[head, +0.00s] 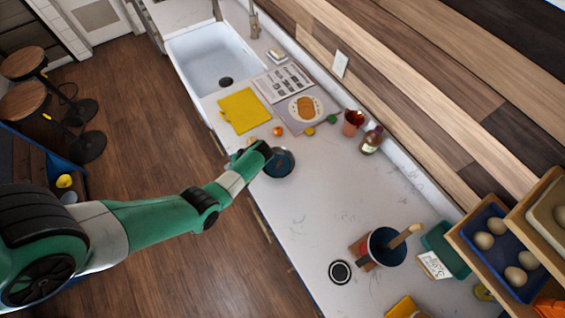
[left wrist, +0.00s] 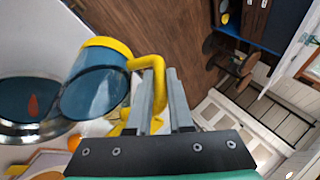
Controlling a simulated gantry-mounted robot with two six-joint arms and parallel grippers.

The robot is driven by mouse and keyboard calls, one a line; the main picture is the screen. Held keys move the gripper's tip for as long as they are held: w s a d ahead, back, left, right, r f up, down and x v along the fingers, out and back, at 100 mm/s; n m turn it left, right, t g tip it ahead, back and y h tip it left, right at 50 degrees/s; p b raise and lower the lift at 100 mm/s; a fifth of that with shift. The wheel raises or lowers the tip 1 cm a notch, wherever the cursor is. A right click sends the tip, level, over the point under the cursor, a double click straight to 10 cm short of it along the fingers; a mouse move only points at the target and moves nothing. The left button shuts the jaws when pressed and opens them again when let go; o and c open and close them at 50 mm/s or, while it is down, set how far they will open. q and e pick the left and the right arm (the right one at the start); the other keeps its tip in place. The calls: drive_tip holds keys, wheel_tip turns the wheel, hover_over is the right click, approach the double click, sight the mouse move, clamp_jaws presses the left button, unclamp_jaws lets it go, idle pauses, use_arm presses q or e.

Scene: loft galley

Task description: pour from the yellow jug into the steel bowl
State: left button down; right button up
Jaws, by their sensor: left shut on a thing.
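The steel bowl (head: 291,172) stands on the pale counter, and a dark blue surface shows inside it. It also shows in the left wrist view (left wrist: 28,131), with a small orange-red patch inside. My left gripper (head: 266,151) is beside and above the bowl's rim. In the left wrist view the left gripper (left wrist: 158,88) is shut on the handle of the yellow jug (left wrist: 108,44). The jug is tilted next to the bowl, its mouth side over the bowl's edge, with blue showing within its yellow rim. I cannot see a falling stream. In the head view the gripper mostly hides the jug.
A white sink (head: 207,58) lies at the back. A blue pot (head: 387,247) stands nearer; counter between is clear.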

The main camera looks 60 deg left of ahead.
use_arm(q)
drive_tip(key=shift+s, duration=0.1)
drive_tip(key=shift+w+r, duration=0.2)
drive_tip(key=shift+w, duration=0.1)
drive_tip(key=shift+w+r+g+b, duration=0.2)
drive_tip(key=shift+r+g+b, duration=0.1)
drive_tip(key=shift+g+b, duration=0.1)
drive_tip(key=shift+w+r+b, duration=0.1)
drive_tip(key=shift+w+b, duration=0.05)
drive_tip(key=shift+b, duration=0.2)
use_arm(e)
drive_tip(key=shift+w+d+f+h, duration=0.1)
drive_tip(key=shift+d+f+h, duration=0.05)
drive_tip(key=shift+f, duration=0.25)
drive_tip(key=shift+d+f+h, duration=0.1)
drive_tip(key=shift+f+h, duration=0.05)
drive_tip(key=shift+f, duration=0.25)
use_arm(q)
drive_tip(key=shift+w+d+r+g+b, duration=0.1)
drive_tip(key=shift+w+r+g+b, duration=0.25)
drive_tip(key=shift+b, duration=0.5)
use_arm(e)
drive_tip(key=shift+w+d+f, duration=0.1)
drive_tip(key=shift+d+f, duration=0.15)
drive_tip(key=shift+f, duration=0.6)
